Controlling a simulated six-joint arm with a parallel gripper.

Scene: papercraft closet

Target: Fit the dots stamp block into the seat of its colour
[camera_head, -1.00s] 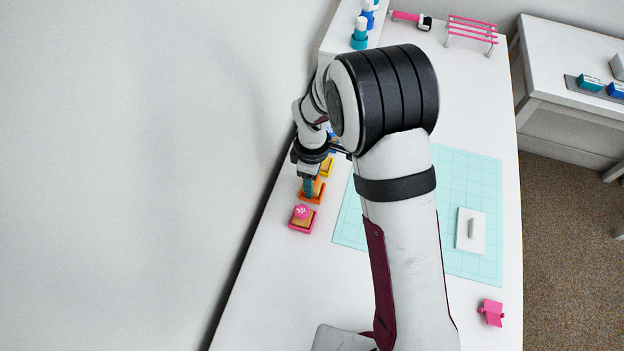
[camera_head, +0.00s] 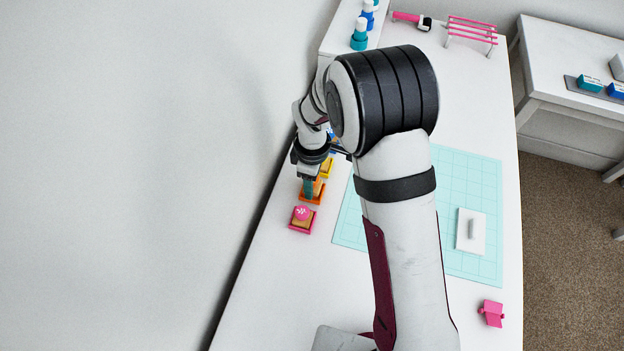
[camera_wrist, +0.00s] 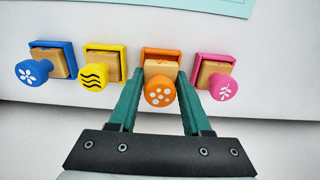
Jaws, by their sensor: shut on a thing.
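The dots stamp block (camera_wrist: 159,92) has an orange round knob with white dots and a wooden body. It is at the orange seat (camera_wrist: 147,52), an orange square frame that also shows in the head view (camera_head: 318,197). The wooden body lies over the lower part of the frame in the wrist view; I cannot tell if it is fully down. My gripper (camera_wrist: 160,80) has its green fingers on either side of the block, shut on it. In the head view my gripper (camera_head: 309,187) hides most of the block.
A pink seat with a leaf stamp (camera_head: 302,214) stands close on one side. A yellow seat with a wave stamp (camera_wrist: 95,80) and a blue seat with a flower stamp (camera_wrist: 38,70) stand on the other. A teal cutting mat (camera_head: 470,185) lies to the right.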

